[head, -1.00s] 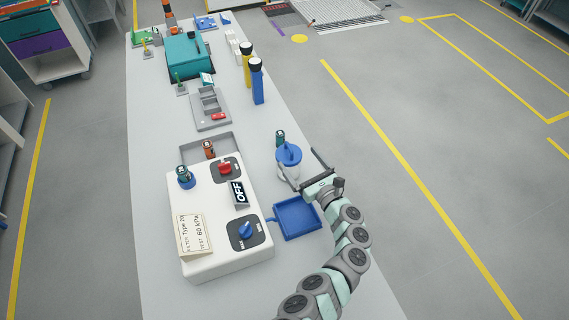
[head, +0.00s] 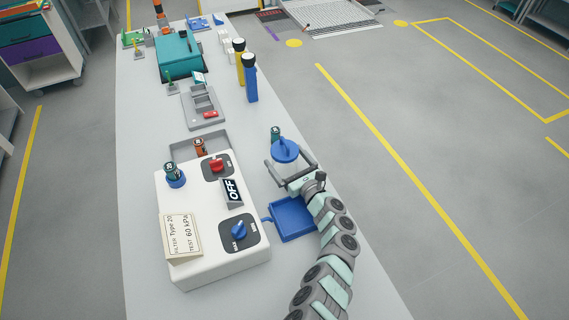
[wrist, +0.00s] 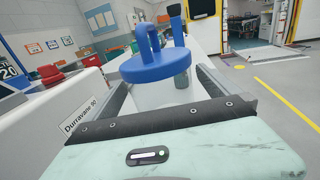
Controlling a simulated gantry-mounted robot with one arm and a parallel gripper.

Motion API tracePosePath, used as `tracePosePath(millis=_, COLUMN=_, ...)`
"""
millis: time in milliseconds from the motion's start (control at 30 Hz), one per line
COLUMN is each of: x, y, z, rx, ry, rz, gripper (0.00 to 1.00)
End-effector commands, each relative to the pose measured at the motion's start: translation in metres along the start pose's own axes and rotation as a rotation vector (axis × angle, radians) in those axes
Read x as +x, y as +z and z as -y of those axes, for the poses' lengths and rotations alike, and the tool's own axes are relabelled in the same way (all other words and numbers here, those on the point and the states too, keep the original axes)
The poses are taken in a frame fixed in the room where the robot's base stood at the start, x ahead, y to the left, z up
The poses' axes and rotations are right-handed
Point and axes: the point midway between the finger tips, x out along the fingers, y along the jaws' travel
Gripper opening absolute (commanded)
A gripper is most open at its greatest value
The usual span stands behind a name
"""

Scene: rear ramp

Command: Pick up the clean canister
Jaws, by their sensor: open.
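A jar with a blue lid (head: 285,150) stands on the bench. My gripper (head: 287,158) is open, its fingers on either side of the jar's pale body; I cannot tell whether they touch it. In the wrist view the blue lid (wrist: 158,66) fills the space between the fingers. A similar green canister (head: 171,169) sits in a blue socket on the white machine. An orange-brown canister (head: 200,147) is in a grey tray. No label reads as clean.
The white machine (head: 213,260) with red and blue knobs and an OFF sign stands left of my arm. A blue tray (head: 293,221) lies near my wrist. Yellow and blue bottles (head: 250,85) stand farther back. Bare bench lies between them and the jar.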

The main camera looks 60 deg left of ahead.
Motion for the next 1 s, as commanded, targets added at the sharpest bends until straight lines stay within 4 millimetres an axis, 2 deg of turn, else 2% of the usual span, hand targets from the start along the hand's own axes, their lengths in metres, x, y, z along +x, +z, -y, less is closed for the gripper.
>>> tracePosePath(millis=100, x=0.0093, y=-0.001, z=0.0003, rx=-0.002, ry=0.001, rz=-0.001, gripper=1.0)
tracePosePath(millis=367, x=0.0109, y=0.0006, z=0.0011, rx=-0.001, ry=-0.002, rz=-0.001, gripper=1.0)
tracePosePath(millis=1000, x=0.0108, y=0.0002, z=0.0007, rx=0.0, ry=-0.002, rz=-0.001, gripper=0.48)
